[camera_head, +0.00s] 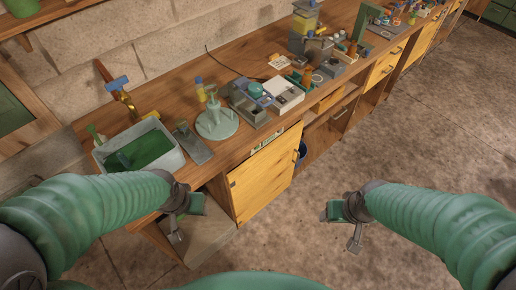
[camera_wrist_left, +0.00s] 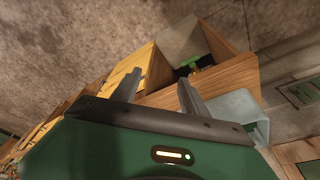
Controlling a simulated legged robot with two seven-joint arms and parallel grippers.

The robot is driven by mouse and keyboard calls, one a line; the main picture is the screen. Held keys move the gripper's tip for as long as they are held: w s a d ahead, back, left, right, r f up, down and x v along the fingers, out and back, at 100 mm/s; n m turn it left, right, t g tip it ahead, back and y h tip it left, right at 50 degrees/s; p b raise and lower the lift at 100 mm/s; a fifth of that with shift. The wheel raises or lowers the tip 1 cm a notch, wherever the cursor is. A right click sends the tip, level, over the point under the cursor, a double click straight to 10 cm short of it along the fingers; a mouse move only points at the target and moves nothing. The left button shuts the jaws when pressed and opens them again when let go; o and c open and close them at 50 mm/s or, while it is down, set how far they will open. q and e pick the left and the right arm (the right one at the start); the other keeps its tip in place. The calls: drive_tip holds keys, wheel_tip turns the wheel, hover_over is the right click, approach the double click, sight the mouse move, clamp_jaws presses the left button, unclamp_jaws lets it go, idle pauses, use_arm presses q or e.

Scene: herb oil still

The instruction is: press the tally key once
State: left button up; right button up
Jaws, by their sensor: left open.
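I cannot tell for certain which small part is the tally key. A flat grey plate with a small upright part (camera_head: 193,143) lies on the wooden bench between the grey basin and a round pale green stand. My left gripper (camera_head: 186,221) is open and empty, in front of and below the bench edge. In the left wrist view its two fingers (camera_wrist_left: 158,88) stand apart with nothing between them. My right gripper (camera_head: 343,222) hangs over the open floor, clear of the bench; its finger gap is not clear.
The grey basin (camera_head: 178,157) with green contents stands at the left of the bench (camera_head: 160,93). The round stand (camera_head: 219,125), a grey box (camera_head: 247,104) and a white box (camera_head: 284,95) stand to the right. Yellow cabinet doors (camera_head: 265,177) are below. The floor (camera_head: 400,150) at right is clear.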

use_arm(q)
drive_tip(key=shift+s+a, duration=0.1)
drive_tip(key=shift+a, duration=0.05)
drive_tip(key=c, duration=0.7)
clamp_jaws()
drive_tip(key=shift+f, duration=0.1)
idle(0.5)
